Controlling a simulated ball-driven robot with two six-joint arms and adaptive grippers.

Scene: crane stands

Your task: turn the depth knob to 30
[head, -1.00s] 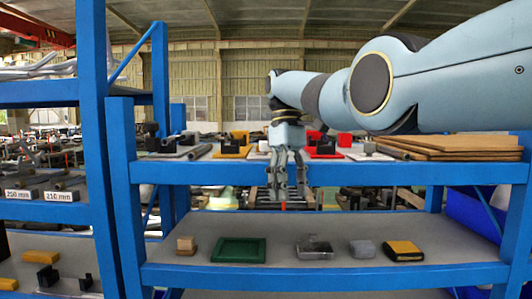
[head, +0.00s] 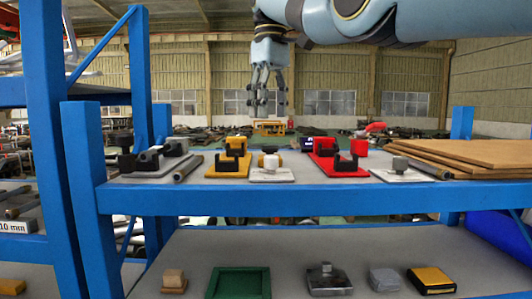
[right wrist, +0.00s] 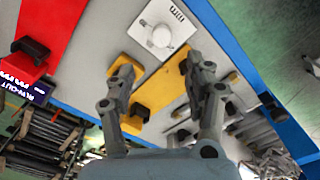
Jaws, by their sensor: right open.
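A white plate (head: 272,175) with a pale round knob (head: 270,160) stands on the upper blue shelf between a yellow and a red fixture. In the right wrist view the knob (right wrist: 161,36) sits on its white plate (right wrist: 146,14), with dark marks beside it. No readable number shows at the knob. A second white plate (head: 402,176) with a grey knob (head: 400,163) stands further right. I cannot tell from any label which is the depth knob. My right gripper (head: 267,112) hangs open and empty above the shelf, apart from the knob. My left gripper is out of view.
A yellow fixture (head: 229,166) and a red fixture (head: 334,162) flank the pale knob. A grey rod (head: 188,167) lies left, brown boards (head: 465,157) right. The lower shelf (head: 330,246) holds several small blocks and a green tray (head: 238,283).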

